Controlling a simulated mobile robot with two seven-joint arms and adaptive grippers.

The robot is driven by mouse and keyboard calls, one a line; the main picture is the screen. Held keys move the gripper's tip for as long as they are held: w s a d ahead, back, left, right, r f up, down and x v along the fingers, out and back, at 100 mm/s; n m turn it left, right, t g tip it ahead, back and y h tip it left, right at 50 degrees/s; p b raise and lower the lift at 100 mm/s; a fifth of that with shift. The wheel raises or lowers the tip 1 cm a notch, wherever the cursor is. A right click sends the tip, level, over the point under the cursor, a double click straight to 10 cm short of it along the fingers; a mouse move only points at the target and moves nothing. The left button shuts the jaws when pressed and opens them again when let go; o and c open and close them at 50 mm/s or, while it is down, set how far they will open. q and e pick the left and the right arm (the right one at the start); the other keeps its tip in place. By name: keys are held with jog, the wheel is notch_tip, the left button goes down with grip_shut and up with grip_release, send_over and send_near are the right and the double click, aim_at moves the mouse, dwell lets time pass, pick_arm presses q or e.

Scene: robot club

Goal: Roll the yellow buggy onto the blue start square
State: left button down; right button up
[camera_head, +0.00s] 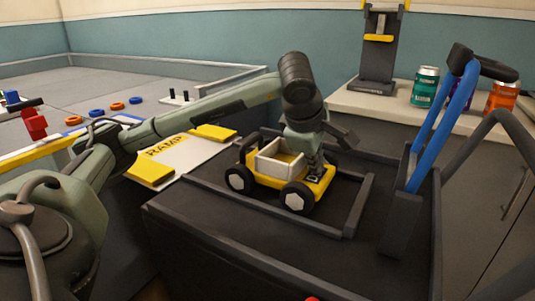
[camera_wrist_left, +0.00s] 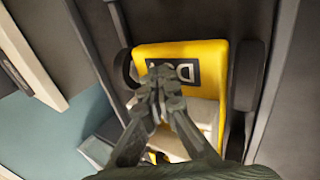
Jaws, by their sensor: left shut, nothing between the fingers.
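The yellow buggy (camera_head: 320,182) has black wheels and an open white box on top. It stands on a dark top inside a raised dark rail frame. My left gripper (camera_head: 312,172) comes down over the buggy's right end, beside the white box. In the left wrist view the shut fingertips (camera_wrist_left: 160,80) lie over the yellow deck (camera_wrist_left: 205,52), near a black plate with a white letter. Nothing is between the fingers; whether they touch the buggy is unclear. I cannot make out a blue start square. My right gripper is not in view.
A white board marked RAMP (camera_head: 187,150) with yellow pads lies left of the dark top (camera_head: 210,225). A blue post (camera_head: 445,120) with a black grip rises at the right. Green (camera_head: 425,86) and orange (camera_head: 502,97) cans stand on the back counter.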

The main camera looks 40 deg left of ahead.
aim_at(249, 153)
pick_arm(q)
jog(key=shift+s+a+f+b, duration=0.1)
jog(key=shift+s+a+b, duration=0.55)
jog(key=shift+a, duration=1.05)
jog(key=shift+s+a+f+b, duration=0.1)
jog(key=shift+s+a+b, duration=0.2)
jog(key=shift+a+b, duration=1.1)
jog(key=shift+s+a+f+b, duration=0.1)
jog(key=shift+s+a+b, duration=0.35)
jog(key=shift+a, duration=1.6)
jog(key=shift+s+a+r, duration=0.15)
jog(key=shift+a, duration=0.4)
